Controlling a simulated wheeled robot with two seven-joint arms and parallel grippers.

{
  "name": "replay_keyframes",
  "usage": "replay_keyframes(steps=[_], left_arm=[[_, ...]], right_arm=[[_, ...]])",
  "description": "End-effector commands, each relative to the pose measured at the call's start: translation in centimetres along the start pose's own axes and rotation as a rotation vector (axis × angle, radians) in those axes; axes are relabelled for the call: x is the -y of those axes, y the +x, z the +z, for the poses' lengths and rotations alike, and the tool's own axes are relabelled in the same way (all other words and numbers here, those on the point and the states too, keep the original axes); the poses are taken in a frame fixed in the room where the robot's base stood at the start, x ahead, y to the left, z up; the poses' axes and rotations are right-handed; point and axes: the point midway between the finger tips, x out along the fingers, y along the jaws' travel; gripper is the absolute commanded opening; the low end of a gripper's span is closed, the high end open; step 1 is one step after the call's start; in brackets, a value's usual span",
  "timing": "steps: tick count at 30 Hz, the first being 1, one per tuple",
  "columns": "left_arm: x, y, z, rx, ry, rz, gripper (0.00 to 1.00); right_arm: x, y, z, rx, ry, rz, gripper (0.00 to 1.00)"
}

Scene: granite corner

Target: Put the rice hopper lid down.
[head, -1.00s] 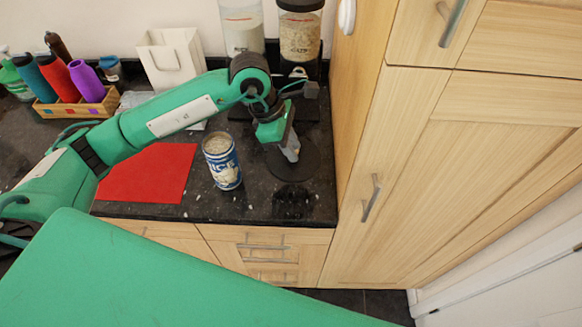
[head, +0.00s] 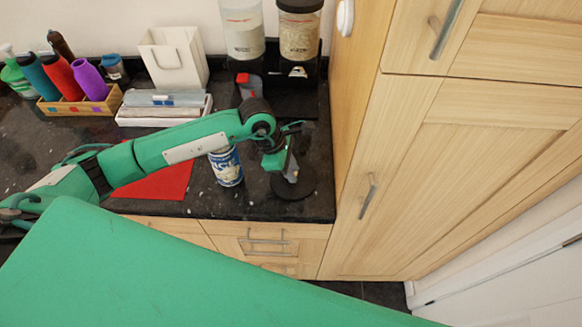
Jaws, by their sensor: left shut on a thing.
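The rice hopper lid (head: 293,190) is a round black disc low over the dark counter near its front edge, right of the rice can (head: 229,170). My left gripper (head: 291,171) is shut on the lid from above, and its fingers partly hide the lid's middle. I cannot tell whether the lid touches the counter. Two clear hoppers stand at the back on a black stand: one with pale grain (head: 243,32) and one with tan grain and a dark top (head: 299,35). My right gripper is not in view.
A red mat (head: 160,185) lies left of the can, partly under my arm. A wooden bottle crate (head: 78,105), a white bag (head: 174,62) and a white tray (head: 140,121) stand behind. A tall wooden cabinet (head: 345,120) bounds the right. Rice grains dot the counter.

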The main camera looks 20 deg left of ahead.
Motion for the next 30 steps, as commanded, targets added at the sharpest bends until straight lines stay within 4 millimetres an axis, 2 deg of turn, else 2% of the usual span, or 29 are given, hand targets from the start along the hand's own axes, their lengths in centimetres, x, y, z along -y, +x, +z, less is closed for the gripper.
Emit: replay_keyframes(steps=[2, 3, 6, 18, 19, 23, 30], left_arm=[[0.0, 0.3, -0.1, 0.000, 0.000, 0.000, 0.00], [0.0, 0.3, -0.1, 0.000, 0.000, 0.000, 0.24], [0.0, 0.2, -0.1, 0.000, 0.000, 0.000, 0.43], [0.0, -0.3, 0.1, 0.000, -0.001, 0.000, 0.44], [-0.1, -0.4, 0.0, 0.000, 0.000, 0.002, 0.44], [-0.1, -2.6, -0.2, 0.000, 0.001, 0.004, 0.44], [-0.1, -7.9, -0.1, 0.000, 0.001, 0.005, 0.44]], right_arm=[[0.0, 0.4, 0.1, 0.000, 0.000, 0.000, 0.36], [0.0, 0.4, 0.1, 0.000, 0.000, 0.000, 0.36], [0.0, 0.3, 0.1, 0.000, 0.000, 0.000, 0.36], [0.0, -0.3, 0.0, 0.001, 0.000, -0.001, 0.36], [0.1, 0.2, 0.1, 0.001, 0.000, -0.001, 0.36], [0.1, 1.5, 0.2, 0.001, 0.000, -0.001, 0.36], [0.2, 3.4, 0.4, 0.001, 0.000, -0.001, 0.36]])
